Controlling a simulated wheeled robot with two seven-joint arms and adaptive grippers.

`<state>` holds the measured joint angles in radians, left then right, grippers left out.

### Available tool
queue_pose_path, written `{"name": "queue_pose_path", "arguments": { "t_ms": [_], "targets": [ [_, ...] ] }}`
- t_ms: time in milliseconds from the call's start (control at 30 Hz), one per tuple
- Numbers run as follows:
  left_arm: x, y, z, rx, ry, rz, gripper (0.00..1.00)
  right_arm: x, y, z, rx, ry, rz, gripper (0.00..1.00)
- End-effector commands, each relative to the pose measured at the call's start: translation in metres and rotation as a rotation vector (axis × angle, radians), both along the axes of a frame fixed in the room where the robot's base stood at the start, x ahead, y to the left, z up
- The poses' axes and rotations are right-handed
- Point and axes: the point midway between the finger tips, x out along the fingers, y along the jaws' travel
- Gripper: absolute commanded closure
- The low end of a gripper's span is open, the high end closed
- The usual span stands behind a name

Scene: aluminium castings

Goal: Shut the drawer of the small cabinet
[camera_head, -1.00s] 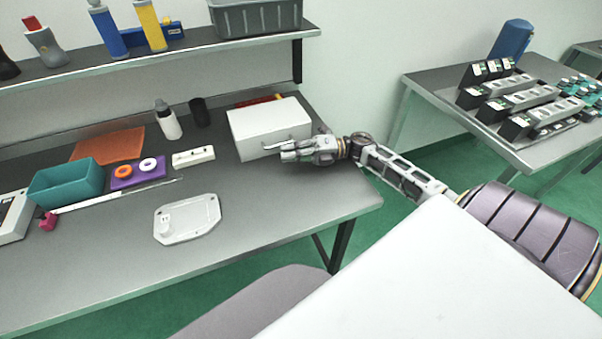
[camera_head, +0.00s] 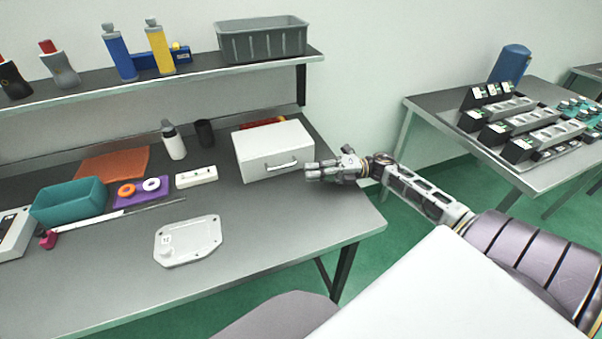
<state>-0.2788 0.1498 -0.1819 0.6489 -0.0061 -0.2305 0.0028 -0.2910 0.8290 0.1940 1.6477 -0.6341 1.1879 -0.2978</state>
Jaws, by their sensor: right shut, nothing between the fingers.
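The small white cabinet (camera_head: 268,138) stands on the grey workbench near its right end. Its drawer front (camera_head: 262,173) faces the bench's front edge and carries a bar handle (camera_head: 283,166). The drawer front looks flush with the cabinet body, with no gap or open inside showing. My right gripper (camera_head: 310,172) is shut and empty. It is just right of the drawer front, its fingers pointing left and apart from the handle. My left gripper is not in view.
A light grey cast plate (camera_head: 188,241) lies on the bench in front. A white block (camera_head: 196,177), purple tray (camera_head: 142,192), teal bin (camera_head: 68,201) and bottle (camera_head: 174,142) stand to the left. A shelf (camera_head: 200,75) hangs above. Bench between plate and cabinet is clear.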

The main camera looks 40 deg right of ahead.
Motion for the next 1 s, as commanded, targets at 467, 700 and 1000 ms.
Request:
{"name": "queue_pose_path", "arguments": {
  "t_ms": [467, 700, 1000],
  "targets": [
    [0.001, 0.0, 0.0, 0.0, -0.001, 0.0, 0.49, -0.026, -0.047, -0.004, -0.001, 0.002, 0.005, 1.0],
    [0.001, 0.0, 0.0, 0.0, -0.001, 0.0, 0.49, -0.027, -0.049, -0.004, 0.0, 0.002, 0.006, 1.0],
    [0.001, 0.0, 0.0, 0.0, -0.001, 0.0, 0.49, -0.027, -0.049, -0.004, 0.0, 0.002, 0.006, 1.0]
  ]
}}
